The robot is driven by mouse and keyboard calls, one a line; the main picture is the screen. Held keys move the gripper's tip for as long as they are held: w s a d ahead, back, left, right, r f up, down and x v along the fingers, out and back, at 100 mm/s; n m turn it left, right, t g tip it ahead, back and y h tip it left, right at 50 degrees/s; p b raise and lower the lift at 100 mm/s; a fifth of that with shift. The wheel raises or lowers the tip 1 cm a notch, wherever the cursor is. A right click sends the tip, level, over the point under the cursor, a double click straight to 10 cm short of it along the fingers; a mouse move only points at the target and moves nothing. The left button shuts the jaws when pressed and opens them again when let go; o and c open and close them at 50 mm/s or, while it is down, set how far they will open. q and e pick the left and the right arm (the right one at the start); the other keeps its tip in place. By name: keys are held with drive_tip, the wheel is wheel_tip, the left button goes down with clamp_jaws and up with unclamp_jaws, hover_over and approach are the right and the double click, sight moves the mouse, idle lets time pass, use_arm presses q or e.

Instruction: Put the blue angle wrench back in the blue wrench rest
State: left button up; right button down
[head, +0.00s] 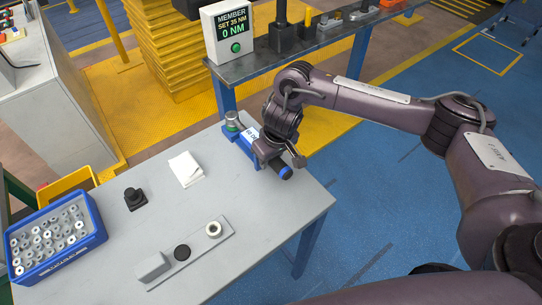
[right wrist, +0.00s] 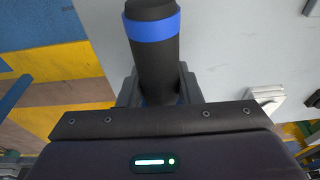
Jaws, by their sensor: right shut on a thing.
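The blue angle wrench (head: 285,172) lies along the right part of the grey table's back edge. Its dark handle with a blue band points toward the lower right, and its metal head (head: 232,121) is at the upper left. My right gripper (head: 278,158) is shut around the handle, which also shows in the right wrist view (right wrist: 153,55). The blue wrench rest (head: 243,148) with a white label is just left of the gripper, under or against the wrench. The gripper hides part of both, so I cannot tell whether the wrench is fully seated. My left gripper is not in view.
The grey table (head: 275,225) holds a blue bin of metal parts (head: 62,258), a black knob-like part (head: 134,198), white cloths (head: 186,169) and a grey plate fixture (head: 195,258). A torque display (head: 228,32) reading 0 NM stands on the bench behind. The table's right front is clear.

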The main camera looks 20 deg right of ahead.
drive_tip(key=shift+f, duration=0.2)
drive_tip(key=c, duration=0.9)
unclamp_jaws()
drive_tip(key=shift+c, duration=0.2)
drive_tip(key=p+v, duration=0.7)
drive_tip(key=p, duration=0.1)
drive_tip(key=shift+p, duration=0.4)
